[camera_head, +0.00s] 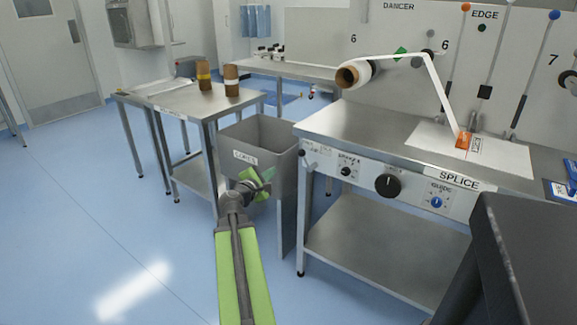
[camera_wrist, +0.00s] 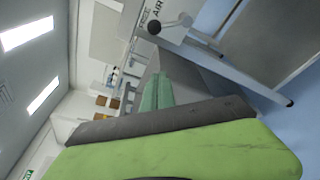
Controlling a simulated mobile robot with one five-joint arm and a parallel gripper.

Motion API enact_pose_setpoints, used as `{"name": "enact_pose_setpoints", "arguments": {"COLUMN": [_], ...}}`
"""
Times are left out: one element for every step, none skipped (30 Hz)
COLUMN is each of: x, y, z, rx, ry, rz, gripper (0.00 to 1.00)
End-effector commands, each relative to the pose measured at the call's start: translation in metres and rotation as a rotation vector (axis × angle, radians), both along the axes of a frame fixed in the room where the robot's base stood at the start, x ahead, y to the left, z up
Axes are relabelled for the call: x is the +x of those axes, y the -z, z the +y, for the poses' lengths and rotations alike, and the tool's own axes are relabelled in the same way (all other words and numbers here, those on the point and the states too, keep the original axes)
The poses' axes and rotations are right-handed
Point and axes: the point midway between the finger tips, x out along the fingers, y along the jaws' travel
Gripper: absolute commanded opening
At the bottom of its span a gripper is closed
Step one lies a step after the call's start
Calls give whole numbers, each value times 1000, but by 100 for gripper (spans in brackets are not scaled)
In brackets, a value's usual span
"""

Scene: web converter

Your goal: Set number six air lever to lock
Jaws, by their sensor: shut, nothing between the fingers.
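A small lever (camera_head: 305,153) with pale labels around it sits at the left end of the splice table's front panel. In the wrist view the fingers (camera_wrist: 157,92) are together and empty.
The grey bin (camera_head: 236,158) stands between the splice table (camera_head: 370,128) and a side table (camera_head: 165,100) bearing brown rolls. A SPLICE panel with a black knob (camera_head: 388,185) runs right of the lever. Blue floor (camera_head: 90,220) is clear at left.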

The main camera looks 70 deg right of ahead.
Motion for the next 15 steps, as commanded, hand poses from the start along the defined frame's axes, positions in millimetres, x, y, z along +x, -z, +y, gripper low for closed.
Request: {"name": "enact_pose_setpoints", "arguments": {"x": [0,0,0,-1,-1,-2,-2,-2,-3,-3,-3,-4,-5,-5,-6], "y": [1,1,2,3,4,5,6,8,9,10,11,12,13,14,16], "z": [-3,-5,-9,-14,-19,-27,-33,-40,-49,-56,-62,-71,-78,-84,-92], "rx": [1,1,0,1,1,1,1,0,0,0,1,1,1,1,1], "ry": [1,1,2,2,4,4,4,3,4,4,4,4,4,4,4], "rz": [-1,-1,-2,-2,-2,-2,-2,-2,-1,-1,0,-2,-2,-3,-3], "gripper": [0,0,0,0,0,0,0,0,0,0,0,0,0,0,0]}}
